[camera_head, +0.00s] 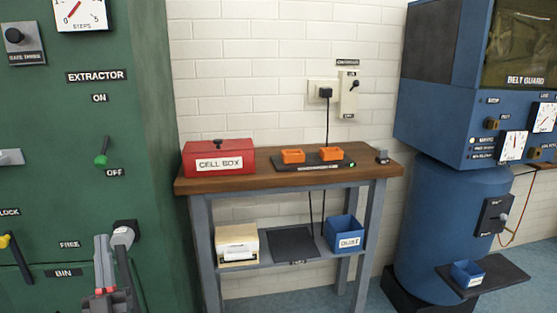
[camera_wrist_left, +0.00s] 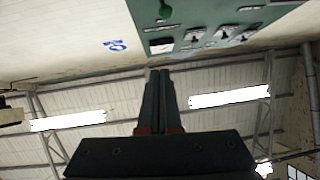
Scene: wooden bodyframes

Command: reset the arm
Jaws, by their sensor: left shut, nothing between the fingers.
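My left gripper (camera_head: 110,245) rises from the bottom left of the head view, pointing up, in front of the green extractor cabinet (camera_head: 95,160). It is just left of a round knob (camera_head: 124,233) near the FREE label; I cannot tell whether it touches the cabinet. In the left wrist view the two dark fingers (camera_wrist_left: 160,75) are together and empty, with ceiling beams and lights behind them. My right gripper does not show in either view.
A wooden bench (camera_head: 290,178) holds a red CELL BOX (camera_head: 218,159) and orange holders (camera_head: 292,156). Its lower shelf holds a blue bin (camera_head: 343,234). A blue BELT GUARD machine (camera_head: 450,110) stands at right. Floor shows between bench and machine.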

